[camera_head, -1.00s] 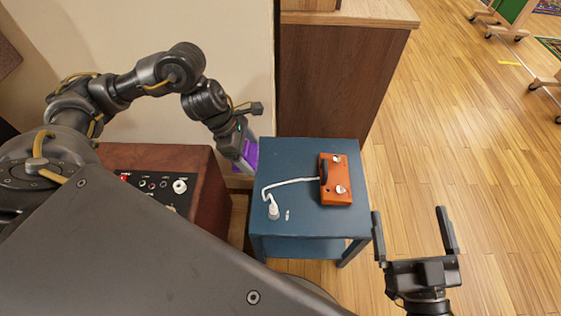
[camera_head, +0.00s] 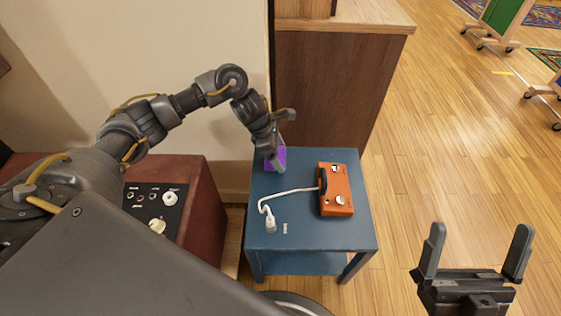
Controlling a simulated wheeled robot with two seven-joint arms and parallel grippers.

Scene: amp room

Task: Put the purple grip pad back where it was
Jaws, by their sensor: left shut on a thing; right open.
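The purple grip pad (camera_head: 281,156) is in my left gripper (camera_head: 277,163), over the back left corner of the blue table (camera_head: 300,235). The gripper is shut on it and hides part of it. I cannot tell whether the pad touches the tabletop. My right gripper (camera_head: 474,258) is open and empty, at the lower right over the wooden floor, apart from the table.
An orange box (camera_head: 336,190) with knobs lies on the table's right side. A white cable runs from it to a white plug (camera_head: 270,222). A dark red amp (camera_head: 203,212) stands left of the table. A wooden cabinet (camera_head: 325,95) stands behind.

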